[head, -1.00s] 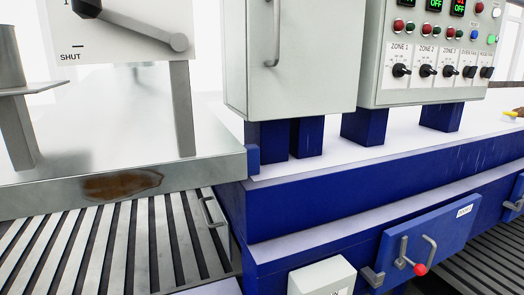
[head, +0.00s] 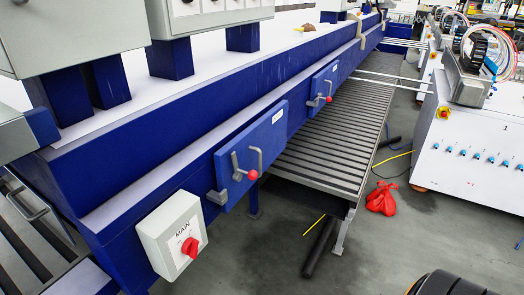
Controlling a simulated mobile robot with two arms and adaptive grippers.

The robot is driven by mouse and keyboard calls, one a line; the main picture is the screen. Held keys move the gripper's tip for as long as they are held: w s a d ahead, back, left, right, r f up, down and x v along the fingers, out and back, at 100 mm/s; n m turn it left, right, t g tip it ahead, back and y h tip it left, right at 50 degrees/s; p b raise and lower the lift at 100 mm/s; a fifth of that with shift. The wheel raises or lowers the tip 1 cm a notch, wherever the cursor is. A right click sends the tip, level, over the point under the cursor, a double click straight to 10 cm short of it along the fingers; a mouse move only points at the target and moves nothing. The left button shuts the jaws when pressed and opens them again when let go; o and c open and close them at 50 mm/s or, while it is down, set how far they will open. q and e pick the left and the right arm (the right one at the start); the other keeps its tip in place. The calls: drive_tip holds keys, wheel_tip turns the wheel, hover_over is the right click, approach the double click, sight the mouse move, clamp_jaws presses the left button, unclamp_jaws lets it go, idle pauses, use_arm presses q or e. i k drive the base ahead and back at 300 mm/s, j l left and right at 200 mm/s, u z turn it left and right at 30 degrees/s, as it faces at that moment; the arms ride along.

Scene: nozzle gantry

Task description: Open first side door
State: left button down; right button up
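The nearest blue side door (head: 268,138) is on the side of the long blue machine, in the middle of the head view. It looks shut, lying flat along the machine's side. It has a grey bar handle (head: 258,158), a lever with a red ball knob (head: 253,174), a grey latch piece (head: 218,196) at its lower left edge and a small white label at its upper right. A second blue door (head: 323,84) with a similar red knob sits farther along the same side. Neither of my grippers is in view.
A white switch box with a red knob (head: 189,247) sticks out left of the near door. A slatted conveyor (head: 325,150) stands beyond it at right. Red cloth-like items (head: 381,198) and a dark tube (head: 319,248) lie on the floor. Grey floor (head: 275,260) is open before the doors.

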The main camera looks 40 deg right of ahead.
sight(260, 145)
drive_tip(key=z, duration=0.45)
drive_tip(key=i+l+z, duration=0.1)
drive_tip(key=z, duration=0.3)
drive_tip(key=i+l+z, duration=0.1)
drive_tip(key=z, duration=0.35)
drive_tip(key=i+z, duration=0.1)
drive_tip(key=z, duration=0.3)
drive_tip(key=i+z, duration=0.1)
drive_tip(key=z, duration=0.3)
